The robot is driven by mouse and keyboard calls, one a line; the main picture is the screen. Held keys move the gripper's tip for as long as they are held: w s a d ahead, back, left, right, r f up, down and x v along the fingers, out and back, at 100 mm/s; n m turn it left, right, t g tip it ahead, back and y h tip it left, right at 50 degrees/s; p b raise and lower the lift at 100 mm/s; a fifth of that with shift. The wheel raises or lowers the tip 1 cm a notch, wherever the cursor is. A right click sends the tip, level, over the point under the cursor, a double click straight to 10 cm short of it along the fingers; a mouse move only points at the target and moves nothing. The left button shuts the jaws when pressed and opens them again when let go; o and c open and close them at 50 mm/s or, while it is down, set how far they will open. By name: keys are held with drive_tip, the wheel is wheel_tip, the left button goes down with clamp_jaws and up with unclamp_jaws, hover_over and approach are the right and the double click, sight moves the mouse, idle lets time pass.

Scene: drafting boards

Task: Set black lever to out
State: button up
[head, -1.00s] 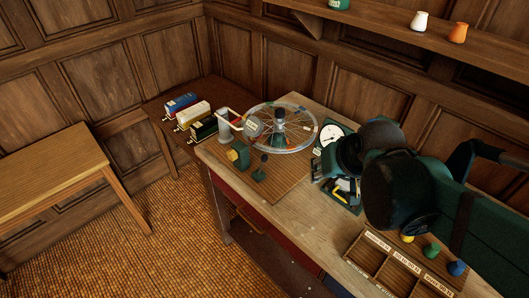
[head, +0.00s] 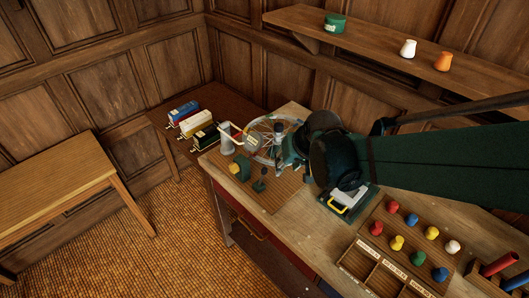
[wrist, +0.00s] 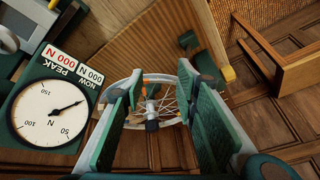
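A small black-knobbed lever (head: 264,171) stands on a dark green base on the brown board (head: 288,189), in front of the spoked wheel. Its setting is too small to read. A green block with a yellow part (head: 236,168) is left of it. My gripper (head: 287,158) is right of the lever, over the wheel's right side, apart from the lever. In the wrist view my gripper (wrist: 161,86) has its two green-padded fingers spread with nothing between them; the wheel (wrist: 150,112) shows beyond. A dark part (wrist: 187,40) at the top may be the lever; I cannot tell.
A force gauge (wrist: 48,112) lies left in the wrist view. A grey post (head: 226,145) stands by the wheel. Colored train-like models (head: 188,117) sit at the back left. Several colored knobs (head: 397,243) and a divided wooden tray (head: 361,264) are at the right front.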

drive_tip(key=p, duration=0.4)
approach(265, 169)
wheel_tip(265, 169, down, 2)
drive_tip(key=w, duration=0.2)
drive_tip(key=shift+a+f+g, duration=0.15)
drive_tip(key=shift+f+g, duration=0.3)
drive_tip(key=shift+g, duration=0.05)
drive_tip(key=shift+f, duration=0.15)
drive_tip(key=shift+a+x, duration=0.1)
drive_tip(key=shift+x, duration=1.75)
drive_tip(key=shift+a+x, duration=0.15)
drive_tip(key=shift+x, duration=1.7)
drive_tip(key=shift+w, duration=0.1)
clamp_jaws()
